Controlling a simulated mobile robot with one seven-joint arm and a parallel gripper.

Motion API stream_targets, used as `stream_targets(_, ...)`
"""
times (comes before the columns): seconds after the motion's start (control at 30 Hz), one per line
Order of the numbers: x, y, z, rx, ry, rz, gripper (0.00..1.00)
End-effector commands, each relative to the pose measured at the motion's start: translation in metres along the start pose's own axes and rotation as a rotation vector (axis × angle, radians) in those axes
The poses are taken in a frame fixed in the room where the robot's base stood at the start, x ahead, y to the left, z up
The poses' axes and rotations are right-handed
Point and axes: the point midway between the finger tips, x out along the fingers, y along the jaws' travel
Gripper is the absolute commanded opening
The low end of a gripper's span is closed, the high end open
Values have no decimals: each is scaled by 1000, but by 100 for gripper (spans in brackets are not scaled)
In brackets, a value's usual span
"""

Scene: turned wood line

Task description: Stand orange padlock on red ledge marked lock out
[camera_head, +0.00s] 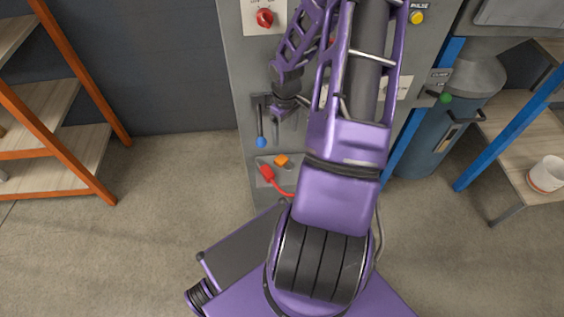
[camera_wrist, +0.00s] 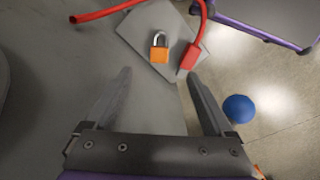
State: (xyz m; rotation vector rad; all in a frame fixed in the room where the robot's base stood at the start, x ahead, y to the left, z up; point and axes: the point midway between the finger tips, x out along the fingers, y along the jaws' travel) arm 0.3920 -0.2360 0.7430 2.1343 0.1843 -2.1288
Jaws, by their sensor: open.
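The orange padlock (camera_wrist: 159,54) has a silver shackle and is on a grey plate (camera_wrist: 147,42) in the wrist view. It also shows low on the grey cabinet in the head view (camera_head: 282,160). I cannot tell if it lies or stands. My gripper (camera_wrist: 158,77) is open and empty, with its fingertips apart on either side below the padlock in the picture, not touching it. In the head view my gripper (camera_head: 277,122) hangs above the padlock, by the cabinet front. I cannot make out a red ledge marked lock out in either view.
A red plug (camera_wrist: 188,58) with a red cable is close right of the padlock. A blue-knobbed lever (camera_head: 261,140) is on the grey cabinet (camera_head: 241,80); its knob shows in the wrist view (camera_wrist: 238,109). Shelves (camera_head: 60,150) stand left. Floor between is clear.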

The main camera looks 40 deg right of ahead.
Motion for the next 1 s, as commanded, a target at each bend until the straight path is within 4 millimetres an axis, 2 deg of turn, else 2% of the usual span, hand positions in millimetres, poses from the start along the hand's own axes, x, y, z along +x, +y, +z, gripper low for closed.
stream_targets(0.03, 16, -1, 0, -1, -3, -3, 88)
stream_targets(0.3, 73, -1, 0, -3, -3, -2, 88)
stream_targets(0.4, 86, 0, 0, -1, -2, -1, 88)
stream_targets(0.63, 101, 0, 0, -1, -3, -1, 88)
stream_targets(0.83, 132, 0, -2, -1, -3, -2, 88)
stream_targets(1.0, 145, 1, -2, -1, -2, 0, 88)
